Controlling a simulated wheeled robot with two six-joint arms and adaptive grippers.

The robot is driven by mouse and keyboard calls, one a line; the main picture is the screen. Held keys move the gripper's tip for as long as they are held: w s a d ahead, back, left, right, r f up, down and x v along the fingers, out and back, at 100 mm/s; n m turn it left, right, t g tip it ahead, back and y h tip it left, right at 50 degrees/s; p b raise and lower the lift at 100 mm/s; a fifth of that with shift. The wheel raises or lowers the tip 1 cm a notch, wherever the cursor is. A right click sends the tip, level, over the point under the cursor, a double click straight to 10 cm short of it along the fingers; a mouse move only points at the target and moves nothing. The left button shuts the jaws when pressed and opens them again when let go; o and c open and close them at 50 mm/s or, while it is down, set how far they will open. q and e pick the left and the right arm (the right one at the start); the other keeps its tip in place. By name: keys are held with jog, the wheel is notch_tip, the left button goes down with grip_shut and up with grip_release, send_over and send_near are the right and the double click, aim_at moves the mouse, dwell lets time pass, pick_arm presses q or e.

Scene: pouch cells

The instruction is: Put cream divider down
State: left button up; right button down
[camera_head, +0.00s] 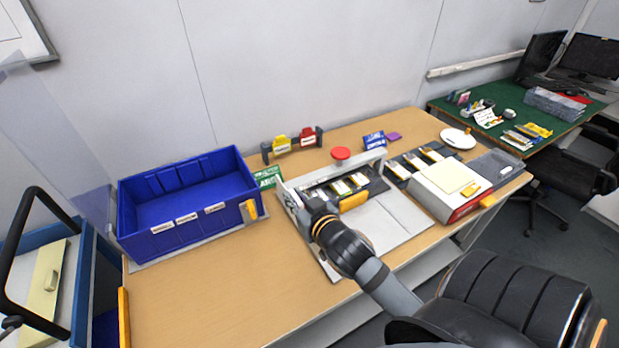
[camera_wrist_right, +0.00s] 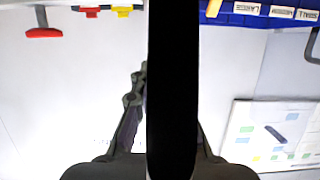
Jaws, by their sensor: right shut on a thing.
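My right gripper (camera_head: 322,212) is over the front of the press-like fixture, its fingertips mostly hidden behind the wrist. In the right wrist view its jaws are shut on a thin upright thing (camera_wrist_right: 172,90), seen nearly edge-on and dark. Its true colour does not show, so I cannot tell whether it is the cream divider. A cream panel with a small handle (camera_head: 45,288) lies in the blue-walled holder at the far left, clear of my right gripper. My left gripper is out of view.
A blue bin (camera_head: 129,243) with labels stands on the left of the wooden table (camera_head: 215,305). The fixture has a red button (camera_head: 341,153). A white box (camera_head: 428,193) with a cream top sheet (camera_head: 452,176) stands at the right. The front left of the table is clear.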

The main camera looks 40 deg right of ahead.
jog(key=shift+w+d+f+b, duration=0.1)
jog(key=shift+w+f+b, duration=0.85)
jog(key=shift+f, duration=0.05)
jog(key=shift+x, duration=1.25)
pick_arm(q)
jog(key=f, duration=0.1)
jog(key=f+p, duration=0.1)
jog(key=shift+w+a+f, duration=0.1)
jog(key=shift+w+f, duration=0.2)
pick_arm(e)
jog(key=w+f, duration=0.8)
jog(key=f, duration=0.2)
jog(key=shift+w+d, duration=0.15)
jog(key=shift+w, duration=0.25)
jog(key=shift+f, duration=0.15)
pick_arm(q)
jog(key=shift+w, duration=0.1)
pick_arm(e)
jog(key=c, duration=1.3)
grip_release()
jog(key=shift+c, duration=0.2)
